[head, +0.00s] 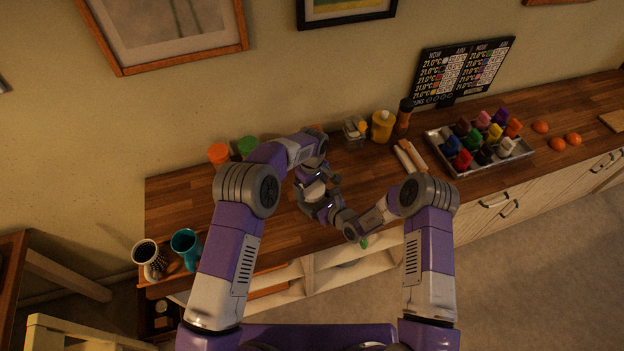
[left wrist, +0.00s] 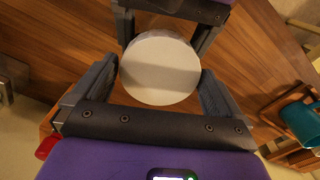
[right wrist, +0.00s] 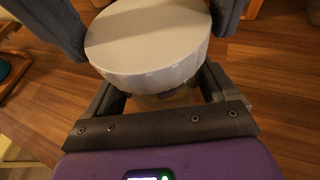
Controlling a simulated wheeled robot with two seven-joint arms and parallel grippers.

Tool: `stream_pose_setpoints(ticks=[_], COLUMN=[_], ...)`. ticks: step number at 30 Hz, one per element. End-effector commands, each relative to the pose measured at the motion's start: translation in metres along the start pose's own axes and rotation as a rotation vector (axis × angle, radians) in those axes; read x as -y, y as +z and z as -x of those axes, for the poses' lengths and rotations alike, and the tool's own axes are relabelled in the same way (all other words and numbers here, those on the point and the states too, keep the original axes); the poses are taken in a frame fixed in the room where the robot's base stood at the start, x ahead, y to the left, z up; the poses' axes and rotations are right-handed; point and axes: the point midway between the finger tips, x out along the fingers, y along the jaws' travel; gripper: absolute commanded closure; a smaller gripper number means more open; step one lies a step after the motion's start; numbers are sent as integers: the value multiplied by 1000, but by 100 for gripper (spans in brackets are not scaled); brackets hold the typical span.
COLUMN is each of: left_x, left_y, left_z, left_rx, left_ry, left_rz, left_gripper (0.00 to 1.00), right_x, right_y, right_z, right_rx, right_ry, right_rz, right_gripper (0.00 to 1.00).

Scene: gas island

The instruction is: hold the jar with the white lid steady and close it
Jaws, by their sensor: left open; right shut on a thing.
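The white lid (left wrist: 160,68) lies between the open fingers of my left gripper (left wrist: 155,88) in the left wrist view. In the right wrist view the lid (right wrist: 150,38) sits over the clear jar (right wrist: 172,97), of which only a little shows below the rim. My right gripper (right wrist: 160,100) is shut on the jar beneath the lid. My left gripper's fingers stand on both sides of the lid there. I cannot tell whether the lid is seated tight. In the head view both grippers meet above the counter's front, and they mostly hide the jar.
The wooden counter (head: 275,222) runs along the wall. Orange and green lidded jars (head: 248,147) stand behind my left arm. Two cups (head: 186,248) are at the left end. A tray of colored bottles (head: 458,168), oranges (head: 557,144) and a yellow bottle (head: 381,128) stand to the right.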

Motion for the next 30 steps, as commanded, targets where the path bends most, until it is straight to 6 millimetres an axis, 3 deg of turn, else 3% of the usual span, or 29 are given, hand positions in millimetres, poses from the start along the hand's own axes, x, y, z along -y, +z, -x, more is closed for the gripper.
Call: stream_pose_setpoints(ticks=[10,19,25,30], left_x=[0,0,0,0], left_y=[0,0,0,0], left_z=[-3,-3,-3,-3], left_rx=[-1,-1,0,0], left_ry=[1,1,1,2], left_rz=[0,0,-80,-385], left_gripper=[0,46,48,48], right_x=[0,0,0,0], right_y=[1,1,1,1], right_z=[0,0,0,0], right_rx=[2,2,2,2], right_ry=[0,0,0,0], right_rz=[0,0,0,1], right_gripper=[98,98,98,98])
